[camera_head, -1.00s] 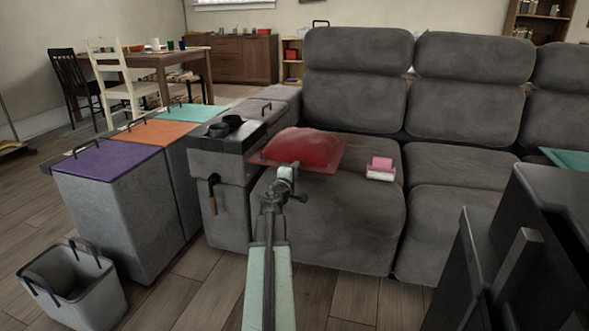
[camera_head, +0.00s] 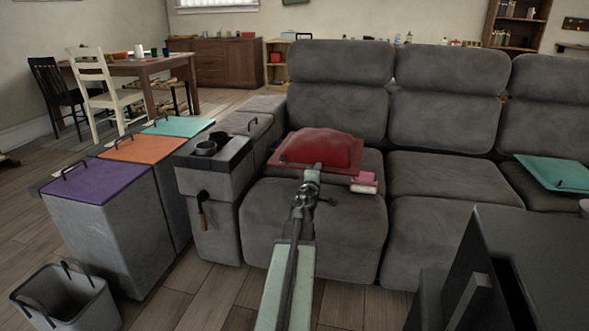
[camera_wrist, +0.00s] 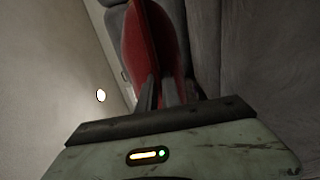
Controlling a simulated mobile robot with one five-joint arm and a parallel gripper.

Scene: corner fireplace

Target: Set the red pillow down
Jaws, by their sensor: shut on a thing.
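The red pillow (camera_head: 318,149) is at the end of my arm, over the left seat of the grey sofa (camera_head: 345,225) in the head view. My gripper (camera_head: 316,172) is shut on the pillow's near edge. In the wrist view the red pillow (camera_wrist: 140,48) stands between the two dark fingers of my gripper (camera_wrist: 166,88). Whether the pillow's underside touches the seat cannot be told.
A pink and white box (camera_head: 364,182) lies on the seat just right of the pillow. A console with cup holders (camera_head: 213,147) is to the left. A teal pillow (camera_head: 556,172) lies on the right seat. The middle seat (camera_head: 450,180) is clear. A dark cabinet (camera_head: 520,255) stands at front right.

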